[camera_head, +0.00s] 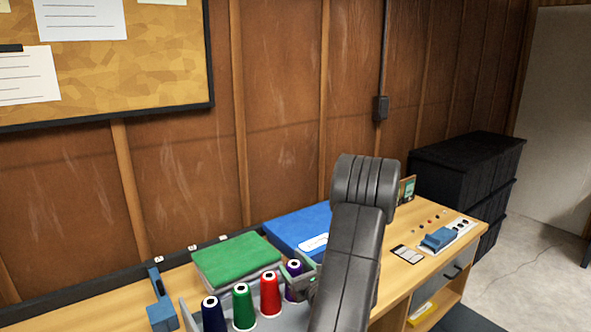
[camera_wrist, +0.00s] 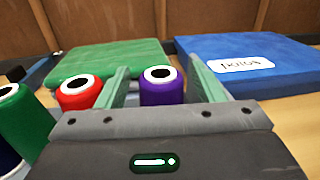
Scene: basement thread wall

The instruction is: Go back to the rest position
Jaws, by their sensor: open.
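My gripper (camera_wrist: 162,85) is open, with its two green fingers apart in the wrist view. A purple thread spool (camera_wrist: 162,88) stands upright between the fingers, with a gap to each side; its base is hidden by the gripper body. In the head view my gripper (camera_head: 299,268) is partly behind my arm, around the purple spool (camera_head: 294,280). My arm reaches over the bench's front at the middle and hides part of the bench.
Red (camera_head: 270,293), green (camera_head: 243,306) and dark blue (camera_head: 213,314) spools stand in a row to the left. Behind lie a green-topped box (camera_head: 237,261) and a blue box (camera_head: 297,229). A blue device (camera_head: 438,238) sits at right. A corkboard (camera_head: 150,60) hangs above.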

